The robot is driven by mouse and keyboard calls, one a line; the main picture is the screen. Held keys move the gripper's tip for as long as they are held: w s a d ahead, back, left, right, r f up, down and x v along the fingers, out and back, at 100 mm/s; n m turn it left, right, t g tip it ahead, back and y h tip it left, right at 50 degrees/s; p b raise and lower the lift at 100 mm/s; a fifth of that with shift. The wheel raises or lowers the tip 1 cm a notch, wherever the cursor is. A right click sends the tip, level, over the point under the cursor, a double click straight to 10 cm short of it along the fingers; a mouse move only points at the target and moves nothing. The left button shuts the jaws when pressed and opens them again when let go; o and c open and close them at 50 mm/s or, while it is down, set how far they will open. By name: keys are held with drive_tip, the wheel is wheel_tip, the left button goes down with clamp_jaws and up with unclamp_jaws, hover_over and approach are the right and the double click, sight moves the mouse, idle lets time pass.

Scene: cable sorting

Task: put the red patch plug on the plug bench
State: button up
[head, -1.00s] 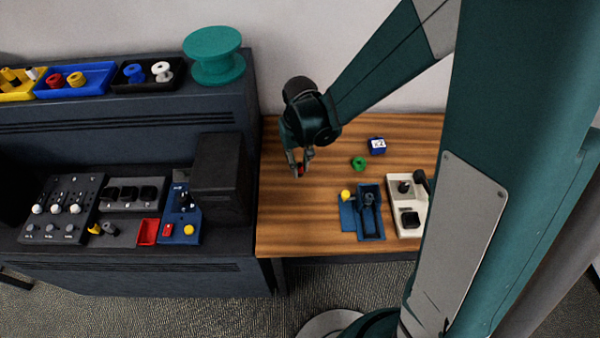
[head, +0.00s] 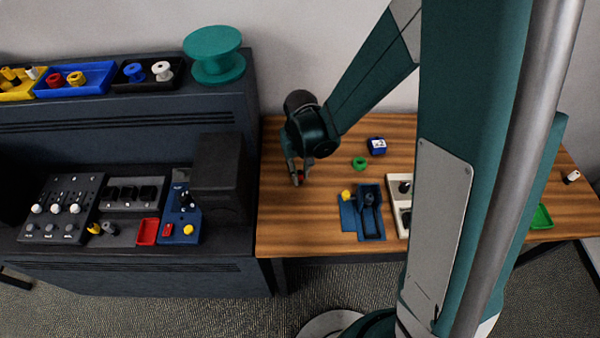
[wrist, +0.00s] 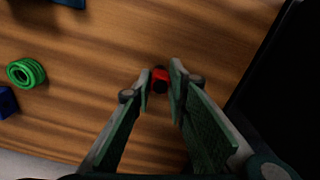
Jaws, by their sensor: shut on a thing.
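The red patch plug (wrist: 160,74), red with dark ends, sits between the fingertips of my gripper (wrist: 161,79) in the wrist view. My gripper is shut on it. In the head view my gripper (head: 298,180) points down over the left part of the wooden table (head: 285,225), with a bit of red at its tips. I cannot tell whether the plug touches the wood. No label marks the plug bench, so I cannot tell for sure which surface it is.
A green ring (head: 359,163) and a blue block (head: 376,145) lie right of my gripper. A blue fixture (head: 370,222) stands nearer the front, beside a white panel (head: 394,190). A tall black box (head: 218,177) stands left of the table. Wood around my gripper is clear.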

sight(301, 171)
drive_tip(key=shift+f, duration=0.25)
drive_tip(key=o, duration=0.9)
drive_tip(key=shift+r, duration=0.25)
drive_tip(key=shift+r+p, duration=0.45)
drive_tip(key=shift+r, duration=5.5)
drive_tip(key=shift+d+r, duration=0.1)
